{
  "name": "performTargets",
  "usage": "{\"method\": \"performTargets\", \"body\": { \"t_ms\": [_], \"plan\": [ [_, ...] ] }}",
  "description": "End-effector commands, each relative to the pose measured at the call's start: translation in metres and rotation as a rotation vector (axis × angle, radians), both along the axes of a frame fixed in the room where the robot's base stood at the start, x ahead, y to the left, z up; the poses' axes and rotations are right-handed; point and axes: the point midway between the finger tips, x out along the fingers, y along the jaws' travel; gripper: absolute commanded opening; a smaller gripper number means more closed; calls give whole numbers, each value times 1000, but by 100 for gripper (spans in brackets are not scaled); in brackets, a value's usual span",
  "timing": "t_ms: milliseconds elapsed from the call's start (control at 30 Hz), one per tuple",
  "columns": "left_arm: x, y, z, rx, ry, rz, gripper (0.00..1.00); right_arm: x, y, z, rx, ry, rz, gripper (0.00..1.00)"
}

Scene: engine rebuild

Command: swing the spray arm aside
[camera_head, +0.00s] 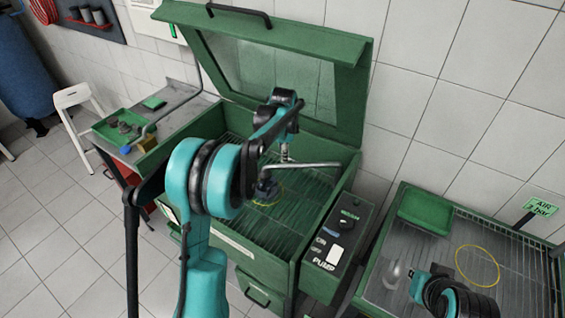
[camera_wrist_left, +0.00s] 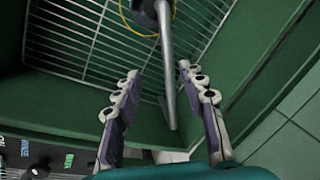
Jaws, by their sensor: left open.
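The green parts washer (camera_head: 321,187) stands open with its glazed lid raised. The spray arm (camera_head: 312,165), a thin grey metal bar, reaches over its wire rack to the right from a dark round hub (camera_head: 266,190). In the left wrist view the spray arm (camera_wrist_left: 168,60) runs between the two fingers of my left gripper (camera_wrist_left: 157,75). The fingers are apart, with a gap on each side of the bar. In the head view my left gripper (camera_head: 284,152) is over the rack, partly hidden by my arm.
The pump control box (camera_head: 338,235) is on the washer's right side. A second green rack tray (camera_head: 425,256) with a yellow ring (camera_head: 478,266) stands at right. A side table with a green parts tray (camera_head: 121,128) is at left. The raised lid (camera_head: 265,70) blocks the back.

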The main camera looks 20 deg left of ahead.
Motion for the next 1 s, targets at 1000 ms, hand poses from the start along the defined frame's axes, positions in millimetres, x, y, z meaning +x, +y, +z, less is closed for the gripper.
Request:
{"method": "performTargets", "body": {
  "t_ms": [1000],
  "plan": [
    [37, 18, -109, 23, 47, -98, 41, 0, 0, -18, 0, 0, 0, 0]
  ]
}}
